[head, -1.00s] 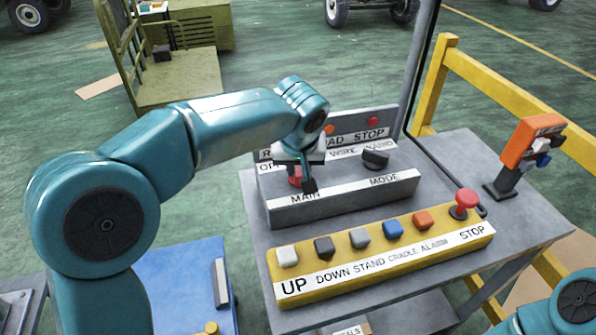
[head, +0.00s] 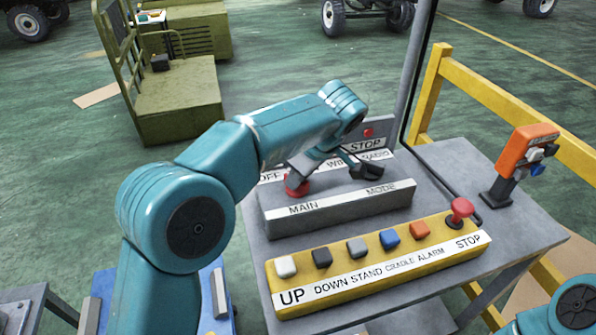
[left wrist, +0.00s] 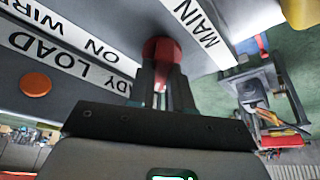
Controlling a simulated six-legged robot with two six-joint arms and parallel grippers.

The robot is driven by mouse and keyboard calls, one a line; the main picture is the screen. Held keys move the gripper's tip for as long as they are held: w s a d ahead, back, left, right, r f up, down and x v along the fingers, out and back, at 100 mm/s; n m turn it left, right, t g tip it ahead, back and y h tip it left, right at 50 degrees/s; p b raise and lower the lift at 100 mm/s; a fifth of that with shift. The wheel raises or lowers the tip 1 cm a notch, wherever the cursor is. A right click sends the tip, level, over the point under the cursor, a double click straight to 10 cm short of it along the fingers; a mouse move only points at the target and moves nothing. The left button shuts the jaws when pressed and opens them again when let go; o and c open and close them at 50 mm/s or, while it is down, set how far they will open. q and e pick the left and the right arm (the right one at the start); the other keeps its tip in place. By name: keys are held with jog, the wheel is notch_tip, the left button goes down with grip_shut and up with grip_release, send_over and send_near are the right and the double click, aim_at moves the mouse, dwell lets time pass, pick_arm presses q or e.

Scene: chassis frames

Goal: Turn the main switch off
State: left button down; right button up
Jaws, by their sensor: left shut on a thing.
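The main switch is a red knob (head: 297,186) above the MAIN label on the grey switch box (head: 340,211). My left gripper (head: 303,172) reaches down to it from the upper right, tilted, with my wrist hiding part of the box's upper labels. In the left wrist view the two dark fingers (left wrist: 162,88) are shut on the red knob (left wrist: 162,49), one on each side. The OFF label shows left of the knob in the head view; the knob's exact pointing direction is hard to tell. My right gripper is out of view.
The black MODE switch (head: 366,168) stands right of the knob, close under my wrist. In front lies a yellow button panel (head: 379,267) with several buttons and a red STOP mushroom (head: 461,209). An orange pendant (head: 525,150) and yellow railing (head: 500,110) stand at right.

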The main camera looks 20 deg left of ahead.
pick_arm(q)
jog(key=shift+d+f+n+g+p, duration=0.15)
jog(key=shift+n+g+p, duration=0.25)
jog(key=shift+n, duration=0.5)
jog(key=shift+s+f, duration=0.1)
jog(key=shift+f, duration=0.05)
jog(key=c, duration=1.1)
grip_release()
jog(key=shift+o, duration=0.3)
jog(key=shift+r, duration=0.25)
